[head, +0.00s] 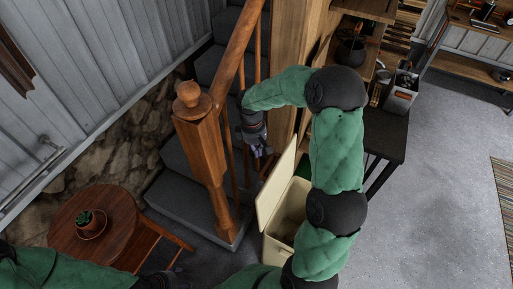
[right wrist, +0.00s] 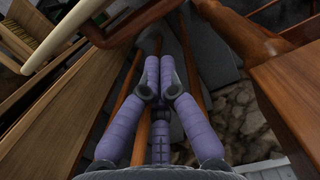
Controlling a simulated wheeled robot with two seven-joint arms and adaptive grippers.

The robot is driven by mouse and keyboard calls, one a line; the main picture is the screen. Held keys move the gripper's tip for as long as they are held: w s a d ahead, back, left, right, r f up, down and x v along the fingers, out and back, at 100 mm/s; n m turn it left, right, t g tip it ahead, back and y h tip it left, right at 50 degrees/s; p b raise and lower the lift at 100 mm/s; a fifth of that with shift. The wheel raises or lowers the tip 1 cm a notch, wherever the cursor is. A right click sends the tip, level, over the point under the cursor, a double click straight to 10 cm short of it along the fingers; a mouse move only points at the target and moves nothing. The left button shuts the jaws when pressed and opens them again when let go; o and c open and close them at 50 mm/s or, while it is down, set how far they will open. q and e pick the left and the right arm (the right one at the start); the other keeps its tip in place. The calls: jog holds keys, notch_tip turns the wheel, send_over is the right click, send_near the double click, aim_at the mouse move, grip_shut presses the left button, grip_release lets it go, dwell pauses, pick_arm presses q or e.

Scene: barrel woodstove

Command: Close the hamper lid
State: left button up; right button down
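The cream hamper (head: 273,250) stands on the floor at lower centre in the head view, partly hidden by my right arm. Its lid (head: 276,184) is raised, standing steeply at the hamper's left side. My right gripper (head: 262,153) is by the stair railing, above and just left of the lid's top, and looks apart from it. In the right wrist view its purple fingers (right wrist: 160,78) are drawn together at the tips, with nothing visible between them. A pale edge at upper left there may be the lid; I cannot be sure.
The wooden newel post (head: 202,145) and dark stairs (head: 190,190) stand left of the hamper. A round wooden table (head: 120,232) with a small potted plant (head: 90,223) is at lower left. A dark table (head: 388,133) stands at right. Grey floor (head: 425,215) is clear beyond.

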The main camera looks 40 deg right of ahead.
jog(key=f, duration=0.3)
jog(key=f+b, duration=0.1)
jog(key=f, duration=0.1)
jog(key=shift+s+d+f, duration=0.1)
jog(key=shift+s+f, duration=0.15)
jog(key=shift+f, duration=0.05)
